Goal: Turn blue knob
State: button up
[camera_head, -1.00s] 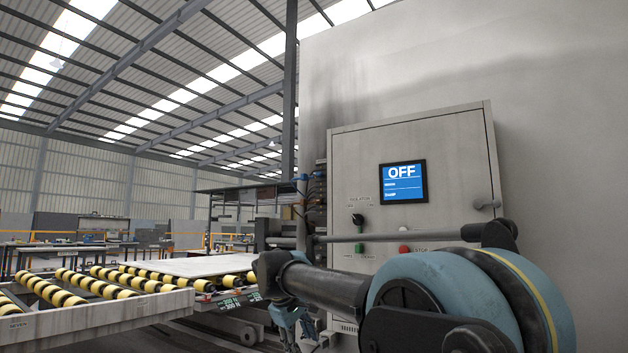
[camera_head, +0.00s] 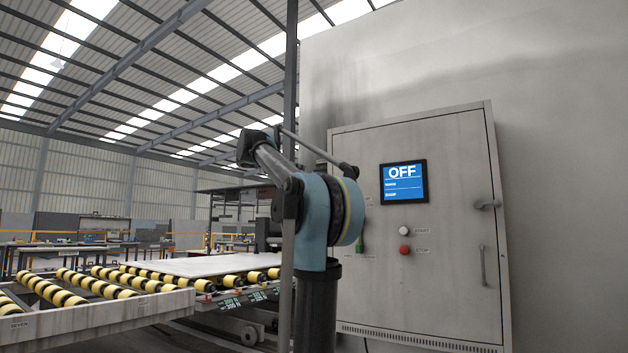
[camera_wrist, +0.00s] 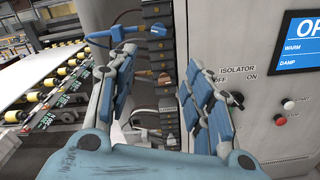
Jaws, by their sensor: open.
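A small blue knob or handle (camera_wrist: 163,80) shows in the wrist view, on a pipe fitting beside a dark vertical column, left of the control cabinet. My gripper (camera_wrist: 162,65) is open, with its blue padded fingers spread wide. In the head view my arm covers the place left of the cabinet, and the blue knob and the gripper's fingers cannot be made out there.
The grey control cabinet (camera_head: 440,270) has a screen (camera_head: 403,182) reading OFF, a white START button (camera_head: 404,231) and a red STOP button (camera_head: 405,250). A black isolator knob (camera_wrist: 238,99) sits close to my right finger. A roller conveyor (camera_head: 110,285) stands left.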

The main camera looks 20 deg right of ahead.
jog(key=x, duration=1.7)
jog(key=shift+w+r, duration=0.25)
jog(key=shift+r, duration=0.15)
jog(key=c, duration=1)
